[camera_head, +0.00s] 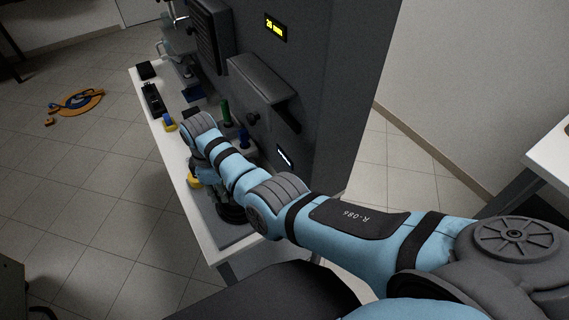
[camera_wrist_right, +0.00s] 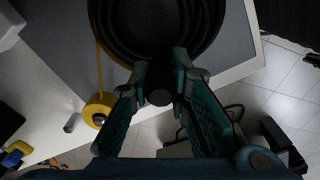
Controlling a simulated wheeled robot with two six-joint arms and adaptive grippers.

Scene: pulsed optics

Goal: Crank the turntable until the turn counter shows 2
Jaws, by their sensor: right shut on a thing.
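The turntable (camera_wrist_right: 158,25) is a black, ringed round thing at the top of the right wrist view. Its dark edge also shows in the head view (camera_head: 232,213), partly hidden by my right arm. A dark round knob (camera_wrist_right: 160,98) sits at the turntable's near edge. My right gripper (camera_wrist_right: 160,90) has its green-padded fingers on either side of this knob and is shut on it. A small lit white display (camera_head: 285,157) is on the dark cabinet, too small to read. My left gripper is out of view.
The turntable rests on a grey mat (camera_wrist_right: 235,58) near the end of a white table (camera_head: 205,240). A yellow round thing (camera_wrist_right: 98,108) with a yellow strip lies beside it. A tall dark cabinet (camera_head: 335,80) with a yellow-lit display (camera_head: 276,27) stands close behind.

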